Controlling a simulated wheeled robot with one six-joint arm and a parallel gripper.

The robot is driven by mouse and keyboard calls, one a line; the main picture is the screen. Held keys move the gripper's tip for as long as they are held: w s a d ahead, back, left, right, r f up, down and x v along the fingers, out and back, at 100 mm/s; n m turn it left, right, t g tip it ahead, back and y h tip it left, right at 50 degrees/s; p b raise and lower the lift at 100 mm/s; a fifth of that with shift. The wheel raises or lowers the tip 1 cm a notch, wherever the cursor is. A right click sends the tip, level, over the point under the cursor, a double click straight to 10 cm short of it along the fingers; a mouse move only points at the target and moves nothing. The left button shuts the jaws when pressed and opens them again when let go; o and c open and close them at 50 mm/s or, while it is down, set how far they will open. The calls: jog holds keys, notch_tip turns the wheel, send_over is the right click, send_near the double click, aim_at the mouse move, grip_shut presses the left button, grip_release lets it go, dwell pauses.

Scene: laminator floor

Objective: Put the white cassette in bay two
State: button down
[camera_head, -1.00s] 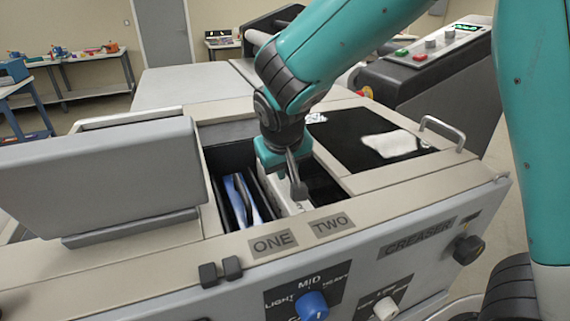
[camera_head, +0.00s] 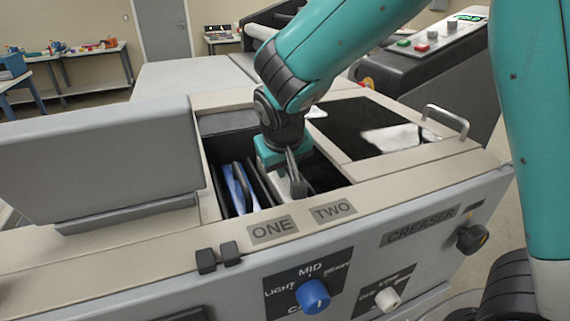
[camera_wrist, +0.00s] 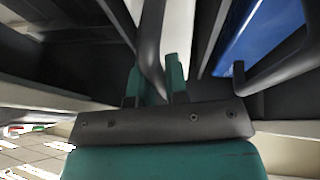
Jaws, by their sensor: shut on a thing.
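My gripper (camera_head: 291,172) is shut on the white cassette (camera_head: 281,187) and reaches down into the open well of the machine. The cassette sits low in the right part of the well, behind the TWO label (camera_head: 333,210), mostly below the rim. Whether it touches the bottom is hidden. In the wrist view, my gripper (camera_wrist: 155,90) is at the dark handle of the white cassette (camera_wrist: 177,38). A blue cassette (camera_head: 238,188) stands in the left slot, behind the ONE label (camera_head: 271,229); it also shows in the wrist view (camera_wrist: 262,30).
A raised grey lid (camera_head: 100,160) stands left of the well. A dark panel (camera_head: 365,125) and a metal handle (camera_head: 446,120) lie to the right. Two black latches (camera_head: 219,256) and a blue knob (camera_head: 312,295) are on the front.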

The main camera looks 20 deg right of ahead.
jog(key=shift+f+b, duration=0.5)
jog(key=shift+f, duration=0.2)
jog(key=c, duration=1.1)
grip_release()
jog(key=shift+o, duration=0.2)
